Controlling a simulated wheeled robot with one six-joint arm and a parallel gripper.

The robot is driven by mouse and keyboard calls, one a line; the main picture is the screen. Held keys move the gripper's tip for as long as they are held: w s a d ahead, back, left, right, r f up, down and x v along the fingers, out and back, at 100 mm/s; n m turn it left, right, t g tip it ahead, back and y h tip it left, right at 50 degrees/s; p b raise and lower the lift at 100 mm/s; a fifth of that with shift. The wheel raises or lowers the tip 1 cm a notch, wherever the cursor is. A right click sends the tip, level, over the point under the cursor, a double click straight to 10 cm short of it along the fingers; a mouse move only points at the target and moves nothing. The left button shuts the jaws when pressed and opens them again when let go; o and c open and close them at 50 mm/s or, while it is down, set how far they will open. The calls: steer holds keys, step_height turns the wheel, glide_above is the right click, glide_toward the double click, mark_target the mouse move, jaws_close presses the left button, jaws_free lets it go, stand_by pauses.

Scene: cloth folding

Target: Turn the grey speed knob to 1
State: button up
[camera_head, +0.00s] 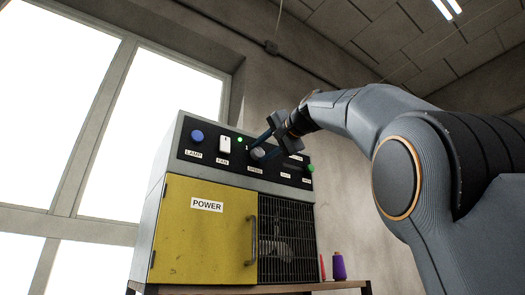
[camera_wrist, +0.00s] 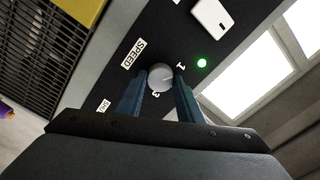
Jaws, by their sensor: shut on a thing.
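The grey speed knob (camera_head: 258,153) sits on the black panel above its SPEED label. In the wrist view the round knob (camera_wrist: 160,77) lies between the two blue fingers of my gripper (camera_wrist: 159,83), which is shut on it. A thin line on the knob's face seems to point right, towards the numeral 1 (camera_wrist: 181,66); the exact setting is hard to tell. The numeral 3 (camera_wrist: 156,94) shows below the knob; other numerals are hidden. In the head view my gripper (camera_head: 261,144) reaches the knob from the upper right and partly covers the panel.
A blue LAMP knob (camera_head: 197,136) and a white FAN switch (camera_head: 225,145) stand left of the speed knob. A small green light (camera_wrist: 202,63) is lit. Below are a yellow POWER door (camera_head: 190,240) with a handle and a dark grille. A purple spool (camera_head: 339,267) stands at right.

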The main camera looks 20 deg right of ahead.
steer(key=o, duration=1.1)
steer(key=shift+c, duration=0.2)
steer(key=b+v, duration=0.3)
steer(key=v, duration=0.4)
steer(key=shift+s, duration=0.35)
